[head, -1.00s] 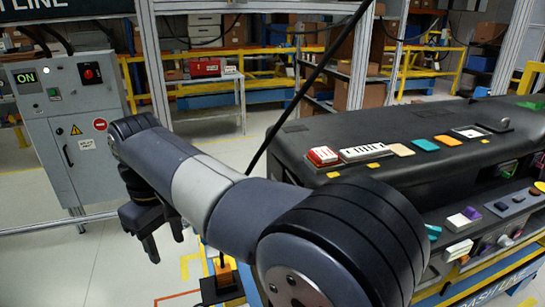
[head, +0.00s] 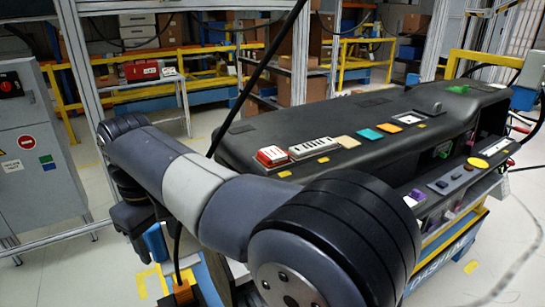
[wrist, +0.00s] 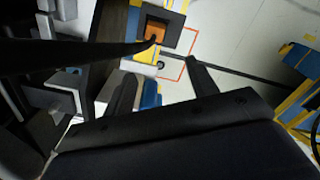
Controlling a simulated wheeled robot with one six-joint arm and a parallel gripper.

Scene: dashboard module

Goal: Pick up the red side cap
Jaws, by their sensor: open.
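A red block with a white edge (head: 271,157), which looks like the red side cap, sits on the left end of the black dashboard's top (head: 375,112). My gripper (head: 150,235) hangs low at the left of the head view, well apart from the red block and out to the left of the dashboard. In the wrist view my gripper (wrist: 162,84) shows two fingers spread apart with nothing between them. The red block cannot be made out in the wrist view.
A white slotted panel (head: 313,148), a beige tile (head: 347,142), a teal tile (head: 370,134) and an orange tile (head: 390,128) line the dashboard beside the red block. A grey cabinet (head: 45,150) stands at left. A black pole (head: 258,75) rises behind my arm. Pale floor is open at left.

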